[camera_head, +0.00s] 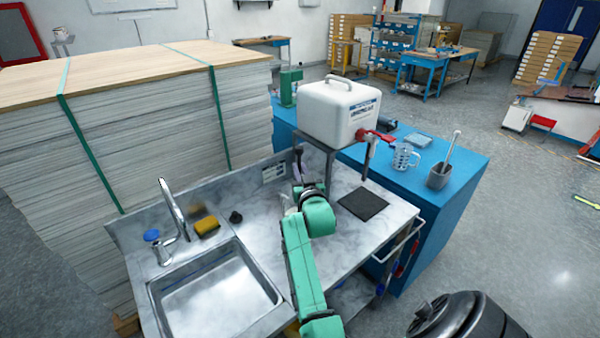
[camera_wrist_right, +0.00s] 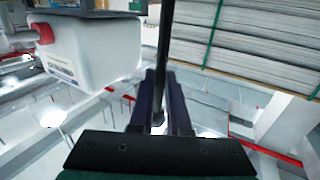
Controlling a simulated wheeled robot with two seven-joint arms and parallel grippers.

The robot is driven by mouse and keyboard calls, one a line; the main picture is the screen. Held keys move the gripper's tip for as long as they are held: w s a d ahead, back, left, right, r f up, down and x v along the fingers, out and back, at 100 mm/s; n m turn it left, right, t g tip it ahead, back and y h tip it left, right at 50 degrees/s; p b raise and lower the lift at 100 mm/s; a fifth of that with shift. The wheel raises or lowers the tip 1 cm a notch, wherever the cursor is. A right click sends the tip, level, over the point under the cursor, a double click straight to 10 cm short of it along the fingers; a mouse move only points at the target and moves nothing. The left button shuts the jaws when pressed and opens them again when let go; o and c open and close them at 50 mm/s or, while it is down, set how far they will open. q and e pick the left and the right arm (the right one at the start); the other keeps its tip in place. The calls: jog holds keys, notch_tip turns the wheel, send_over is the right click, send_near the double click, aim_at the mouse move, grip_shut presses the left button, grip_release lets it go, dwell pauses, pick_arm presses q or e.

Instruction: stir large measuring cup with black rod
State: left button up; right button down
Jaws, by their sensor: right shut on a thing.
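My right gripper (camera_head: 299,168) is above the metal counter, left of the white container; its green arm rises from the bottom of the head view. In the right wrist view the dark fingers of this gripper (camera_wrist_right: 162,76) are shut on a black rod (camera_wrist_right: 166,35), which runs up out of the frame. In the head view the rod is hard to tell from the dark fingers. A clear measuring cup (camera_head: 402,157) with blue markings stands on the blue cabinet, right of the white container and well apart from my right gripper. My left gripper is not in view.
The white container (camera_head: 338,110) with a red tap (camera_head: 376,136) stands on a raised stand. A grey mortar (camera_head: 438,178) with a pestle is right of the cup. A black mat (camera_head: 362,204), sink (camera_head: 215,295), faucet (camera_head: 174,208) and yellow sponge (camera_head: 207,225) are on the counter.

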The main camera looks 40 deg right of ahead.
aim_at(300, 148)
jog(key=shift+r, duration=3.55)
jog(key=shift+r, duration=2)
jog(key=shift+f, duration=0.1)
